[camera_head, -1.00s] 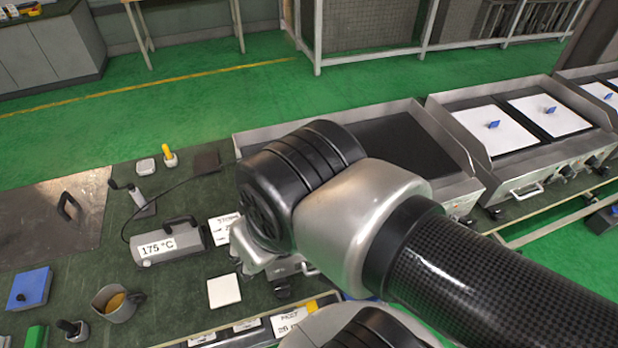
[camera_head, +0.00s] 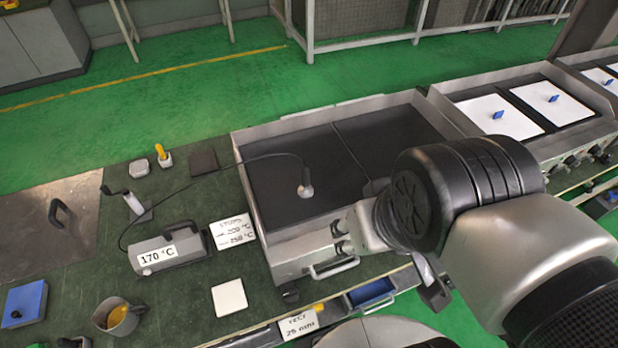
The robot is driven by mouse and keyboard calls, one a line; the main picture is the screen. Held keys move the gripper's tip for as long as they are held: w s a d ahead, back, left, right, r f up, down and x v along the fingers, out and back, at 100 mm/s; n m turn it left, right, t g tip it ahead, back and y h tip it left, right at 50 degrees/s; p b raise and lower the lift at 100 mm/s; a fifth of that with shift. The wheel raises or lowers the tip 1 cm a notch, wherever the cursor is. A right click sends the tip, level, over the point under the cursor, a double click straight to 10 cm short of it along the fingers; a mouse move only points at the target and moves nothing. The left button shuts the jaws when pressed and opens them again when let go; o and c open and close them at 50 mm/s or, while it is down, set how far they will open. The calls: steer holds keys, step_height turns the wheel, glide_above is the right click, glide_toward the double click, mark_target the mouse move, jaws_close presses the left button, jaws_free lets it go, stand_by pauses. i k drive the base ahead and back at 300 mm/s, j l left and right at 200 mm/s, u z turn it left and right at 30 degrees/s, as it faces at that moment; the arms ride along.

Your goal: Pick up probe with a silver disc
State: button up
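The probe with a silver disc (camera_head: 305,189) stands on the dark left plate of the near griddle, its disc end apart from my arm. Its thin black cable runs left to the grey meter box (camera_head: 168,253), which reads 170 °C. My arm reaches in from the lower right, over the front right of this griddle. My gripper is mostly hidden behind my own wrist links. A small dark piece beside the wrist may be part of it, but I cannot tell, nor can I see its fingers. The probe stands to the left of my wrist.
The griddle (camera_head: 262,135) has raised metal sides and a front handle. A second griddle (camera_head: 477,91) with white sheets stands right.

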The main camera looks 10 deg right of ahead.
mark_target(305, 191)
steer(key=j+z, duration=0.8)
steer(key=j, duration=0.15)
steer(key=k+j+z, duration=0.15)
steer(key=j+z, duration=0.3)
